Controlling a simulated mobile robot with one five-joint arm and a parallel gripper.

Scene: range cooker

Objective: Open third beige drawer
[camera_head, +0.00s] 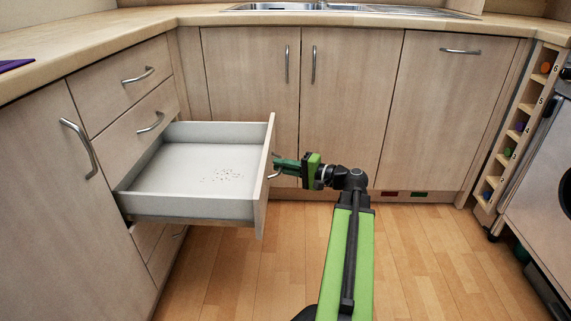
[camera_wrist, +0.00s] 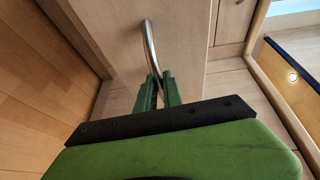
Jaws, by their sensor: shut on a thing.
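The third beige drawer (camera_head: 265,190) in the left cabinet stack is pulled far out, its pale grey inside showing with small dark specks on the bottom. My gripper (camera_head: 277,166) is at the outer face of its front panel, shut on the metal bar handle. In the wrist view, the curved handle (camera_wrist: 150,45) runs down between the two green fingers of my gripper (camera_wrist: 160,78). The part of the handle between the fingertips is hidden.
Two shut drawers (camera_head: 130,128) are above the open one, with more drawer fronts below. A cupboard door (camera_head: 75,190) stands at left and sink cupboards (camera_head: 250,80) at the back. A numbered rack (camera_head: 518,120) and an appliance (camera_head: 545,190) stand at right. The wooden floor (camera_head: 430,250) is clear.

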